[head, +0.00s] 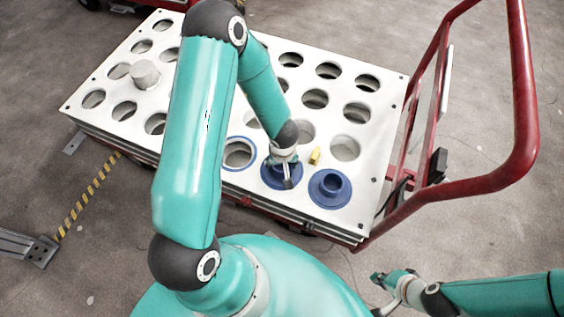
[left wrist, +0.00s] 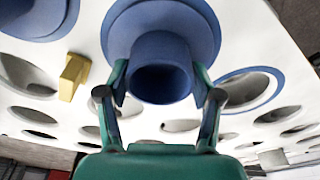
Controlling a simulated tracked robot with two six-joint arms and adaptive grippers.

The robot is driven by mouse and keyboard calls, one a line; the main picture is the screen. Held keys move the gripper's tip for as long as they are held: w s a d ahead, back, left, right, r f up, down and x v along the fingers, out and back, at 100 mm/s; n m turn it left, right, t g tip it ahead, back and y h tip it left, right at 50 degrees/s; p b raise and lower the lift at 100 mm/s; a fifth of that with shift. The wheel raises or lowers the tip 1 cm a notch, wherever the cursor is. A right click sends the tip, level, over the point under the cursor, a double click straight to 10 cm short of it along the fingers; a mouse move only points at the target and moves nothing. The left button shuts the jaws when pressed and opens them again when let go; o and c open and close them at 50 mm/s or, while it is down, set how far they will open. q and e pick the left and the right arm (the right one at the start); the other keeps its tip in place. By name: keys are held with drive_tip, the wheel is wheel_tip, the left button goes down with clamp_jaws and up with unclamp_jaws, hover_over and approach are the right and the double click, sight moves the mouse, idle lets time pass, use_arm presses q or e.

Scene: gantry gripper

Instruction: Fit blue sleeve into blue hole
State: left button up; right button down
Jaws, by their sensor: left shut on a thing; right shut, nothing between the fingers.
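My left gripper (head: 287,178) is shut on the blue sleeve (head: 269,177), a short tube with a wide flange. In the left wrist view, the fingers (left wrist: 160,88) sit on both sides of the tube (left wrist: 164,50). The flange is at or close over the white plate; I cannot tell whether it touches. The blue hole (head: 227,163), an opening with a blue rim, is just left of the held sleeve in the head view. It also shows right of the sleeve in the left wrist view (left wrist: 279,84). My right gripper (head: 384,282) is shut and empty, off the plate.
The white plate (head: 224,196) on a red-framed cart has several plain holes. A second blue sleeve (head: 317,191) stands to the right. A small yellow block (head: 314,156) is behind the sleeves. A grey cylinder (head: 145,74) stands at the left. The red handle (head: 522,100) rises at the right.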

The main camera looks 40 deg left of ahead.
use_arm(q)
drive_tip(key=shift+f, duration=0.15)
drive_tip(key=o, duration=1.4)
wheel_tip(320, 180, up, 12)
drive_tip(key=s+d, duration=0.1)
drive_tip(key=shift+d, duration=0.15)
drive_tip(key=shift+s+f, duration=0.1)
